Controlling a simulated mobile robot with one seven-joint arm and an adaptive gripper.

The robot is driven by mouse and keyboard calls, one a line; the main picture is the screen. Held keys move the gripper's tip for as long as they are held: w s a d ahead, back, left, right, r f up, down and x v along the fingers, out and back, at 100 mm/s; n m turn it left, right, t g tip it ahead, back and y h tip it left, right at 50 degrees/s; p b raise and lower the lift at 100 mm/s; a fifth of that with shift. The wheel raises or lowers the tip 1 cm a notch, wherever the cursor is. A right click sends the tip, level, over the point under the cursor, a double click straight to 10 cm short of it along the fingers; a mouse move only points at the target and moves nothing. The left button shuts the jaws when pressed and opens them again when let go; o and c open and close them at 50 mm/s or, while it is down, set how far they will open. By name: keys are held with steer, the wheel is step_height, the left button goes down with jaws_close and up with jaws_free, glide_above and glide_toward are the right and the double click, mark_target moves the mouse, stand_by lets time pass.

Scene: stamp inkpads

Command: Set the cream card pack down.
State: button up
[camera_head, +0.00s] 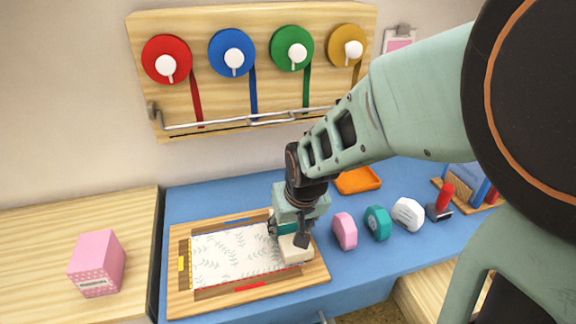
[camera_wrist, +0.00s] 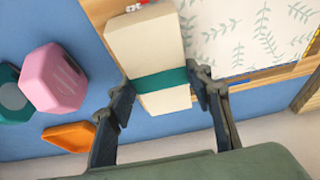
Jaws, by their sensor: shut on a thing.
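The cream card pack (camera_head: 296,249) is a pale block with a teal band around it; it also shows in the wrist view (camera_wrist: 144,45). My gripper (camera_head: 288,238) is shut on the pack, with one finger on each side near the band in the wrist view (camera_wrist: 162,86). The pack is at the right end of a wooden frame board (camera_head: 178,299) that holds a leaf-patterned sheet (camera_head: 225,264). I cannot tell whether the pack touches the board. My gripper hides part of the pack in the head view.
Right of the board stand pink (camera_head: 344,231), teal (camera_head: 377,223) and white (camera_head: 408,214) blocks, then a red-handled stamp (camera_head: 442,202). An orange tray (camera_head: 357,180) lies behind. A pink box (camera_head: 97,264) sits on the left wooden surface. Ribbon spools (camera_head: 233,53) hang above. Blue tabletop is clear in front.

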steer(key=shift+f, duration=0.4)
steer(key=shift+f, duration=0.15)
steer(key=o, duration=1.3)
